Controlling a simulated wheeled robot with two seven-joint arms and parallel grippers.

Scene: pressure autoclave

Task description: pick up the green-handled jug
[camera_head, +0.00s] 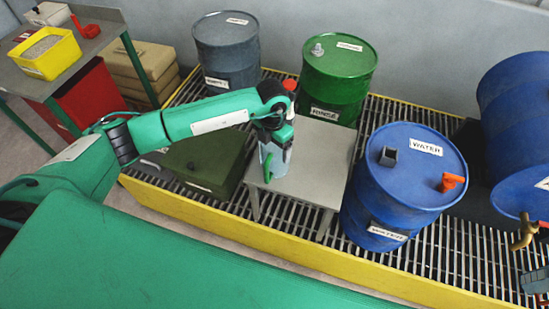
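The jug (281,160) is grey with a green handle (268,168) on its front left side. It stands, apparently upright, on a small grey table (310,178) in the middle of the view. My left arm reaches in from the left, and my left gripper (274,128) points down at the top of the jug. The gripper overlaps the jug's upper part. Its fingertips are not clear, so I cannot tell whether they are open or touch the jug.
A green RINSE drum (340,80) and a grey drum (228,50) stand behind. A blue WATER drum (402,180) is close on the right. A dark green box (205,160) is left of the table. A yellow-edged grating (240,224) lies below.

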